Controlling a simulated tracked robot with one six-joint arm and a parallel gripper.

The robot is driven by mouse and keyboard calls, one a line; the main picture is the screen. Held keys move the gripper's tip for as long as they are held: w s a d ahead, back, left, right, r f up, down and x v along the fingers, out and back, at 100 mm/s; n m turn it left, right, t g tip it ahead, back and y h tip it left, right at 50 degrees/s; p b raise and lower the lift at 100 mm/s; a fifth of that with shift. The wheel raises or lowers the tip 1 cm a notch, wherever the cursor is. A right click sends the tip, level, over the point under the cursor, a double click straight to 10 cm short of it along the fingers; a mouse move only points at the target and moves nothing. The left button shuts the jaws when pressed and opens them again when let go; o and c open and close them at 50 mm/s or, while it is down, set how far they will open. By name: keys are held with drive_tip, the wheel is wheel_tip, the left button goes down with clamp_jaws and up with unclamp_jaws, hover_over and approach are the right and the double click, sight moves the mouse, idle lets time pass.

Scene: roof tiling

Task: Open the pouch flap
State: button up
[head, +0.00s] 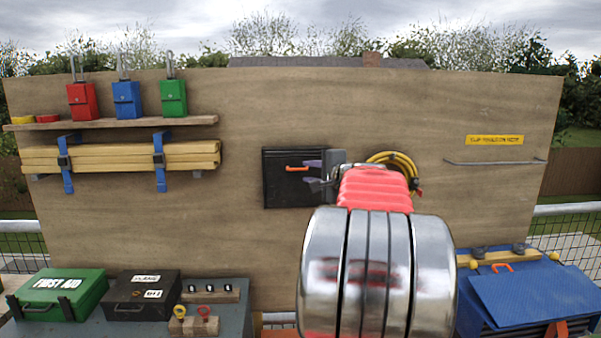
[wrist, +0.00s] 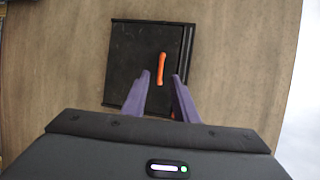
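The black pouch (head: 277,188) is mounted on the wooden wall, with an orange pull (head: 297,168) across its front. In the wrist view the pouch (wrist: 130,45) fills the upper middle, and the orange pull (wrist: 162,68) shows on its front. The flap looks closed. My gripper (head: 308,172) is in front of the pouch's right side. In the wrist view my gripper (wrist: 160,76) is open, its two purple fingers apart, one each side of the line of the pull's lower end. I cannot tell whether the fingertips reach the pull's depth.
A coiled yellow hose (head: 398,160) hangs right of the pouch, partly behind my arm. Strapped timber (head: 110,157) and a shelf (head: 130,122) with red, blue and green padlocks are at left. Cases, including a green first aid box (head: 62,291), stand below. The wall around the pouch's left is bare.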

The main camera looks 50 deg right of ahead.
sight(298, 170)
drive_tip(key=shift+x, duration=2.85)
clamp_jaws()
drive_tip(key=shift+f, duration=0.1)
